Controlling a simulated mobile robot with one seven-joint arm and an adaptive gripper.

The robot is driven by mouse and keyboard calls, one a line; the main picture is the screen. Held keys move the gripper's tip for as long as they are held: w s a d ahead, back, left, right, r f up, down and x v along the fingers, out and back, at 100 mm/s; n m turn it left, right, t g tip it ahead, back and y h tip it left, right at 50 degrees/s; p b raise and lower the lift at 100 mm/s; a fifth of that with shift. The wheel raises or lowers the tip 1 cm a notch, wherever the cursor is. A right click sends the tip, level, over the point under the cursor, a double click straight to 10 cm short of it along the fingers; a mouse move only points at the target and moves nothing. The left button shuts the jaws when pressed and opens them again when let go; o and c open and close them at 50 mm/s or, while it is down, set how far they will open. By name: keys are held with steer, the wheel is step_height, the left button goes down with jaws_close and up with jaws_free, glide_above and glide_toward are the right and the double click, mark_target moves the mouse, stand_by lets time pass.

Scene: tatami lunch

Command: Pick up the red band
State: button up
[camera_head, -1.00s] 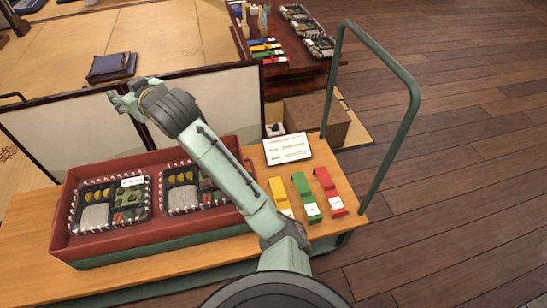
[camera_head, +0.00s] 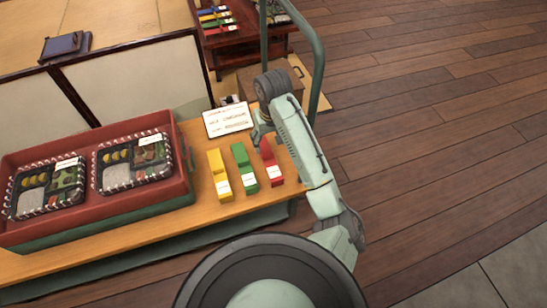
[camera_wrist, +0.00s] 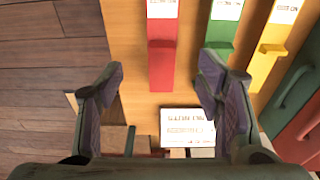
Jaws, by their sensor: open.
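The red band (camera_head: 270,163) lies on the wooden cart top, rightmost of three coloured bands, with a white label at its near end. In the wrist view the red band (camera_wrist: 163,55) lies between my open fingers, a little ahead of the fingertips. My gripper (camera_head: 262,132) is above the far end of the red band, open and empty. In the wrist view my gripper (camera_wrist: 158,82) has both fingers apart, the right finger close to the green band. How high the fingers are above the cart top is hard to tell.
The green band (camera_head: 244,168) and yellow band (camera_head: 219,175) lie beside the red one. A white card (camera_head: 228,120) lies behind them. A red tray (camera_head: 184,165) with lunch boxes stands at left. A green cart rail (camera_head: 318,60) rises behind my arm.

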mark_target(268, 154)
steer(key=f, duration=0.6)
steer(key=w+f, duration=0.1)
steer(key=f, duration=0.3)
steer(key=shift+w+a+b, duration=0.1)
steer(key=shift+a+b, duration=0.25)
steer(key=c, duration=0.9)
